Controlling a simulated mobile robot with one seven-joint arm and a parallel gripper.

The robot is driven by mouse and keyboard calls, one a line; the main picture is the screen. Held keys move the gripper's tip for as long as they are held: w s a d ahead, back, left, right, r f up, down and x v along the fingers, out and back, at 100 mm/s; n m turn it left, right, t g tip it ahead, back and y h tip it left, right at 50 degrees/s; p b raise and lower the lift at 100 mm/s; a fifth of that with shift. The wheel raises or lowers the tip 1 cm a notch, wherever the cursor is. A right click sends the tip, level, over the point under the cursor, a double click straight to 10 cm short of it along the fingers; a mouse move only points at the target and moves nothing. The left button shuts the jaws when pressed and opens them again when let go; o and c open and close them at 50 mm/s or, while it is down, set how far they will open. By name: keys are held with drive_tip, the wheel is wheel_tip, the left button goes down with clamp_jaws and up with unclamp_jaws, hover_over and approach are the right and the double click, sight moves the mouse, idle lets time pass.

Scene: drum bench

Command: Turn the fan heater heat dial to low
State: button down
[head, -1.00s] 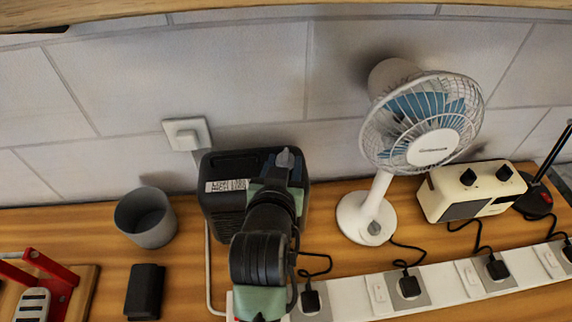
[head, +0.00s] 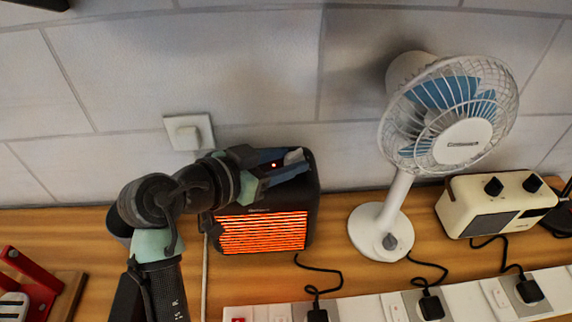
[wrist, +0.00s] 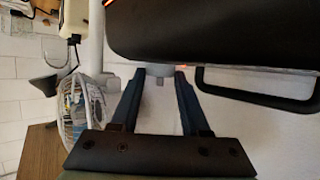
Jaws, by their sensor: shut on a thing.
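The fan heater (head: 312,215) is a black box at the back of the bench, with its front grille (head: 262,232) glowing orange. A small red light shows on its top. Its light grey heat dial (head: 293,156) is at the top right. My gripper (head: 297,163) reaches in from the left over the heater's top, with its blue fingers shut on the dial. In the wrist view, the dial (wrist: 160,72) sits between the two fingertips beside the dark heater body (wrist: 220,35). The dial's markings are hidden or too small to read.
A white fan (head: 392,215) stands right of the heater, and a cream radio (head: 490,215) beyond it. A white power strip (head: 460,303) with black plugs and cables runs along the front. A wall switch (head: 187,132) is behind. A red-framed object (head: 30,290) is at left.

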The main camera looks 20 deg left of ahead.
idle(0.4)
drive_tip(key=shift+c, duration=1.9)
unclamp_jaws()
drive_tip(key=shift+y, duration=0.3)
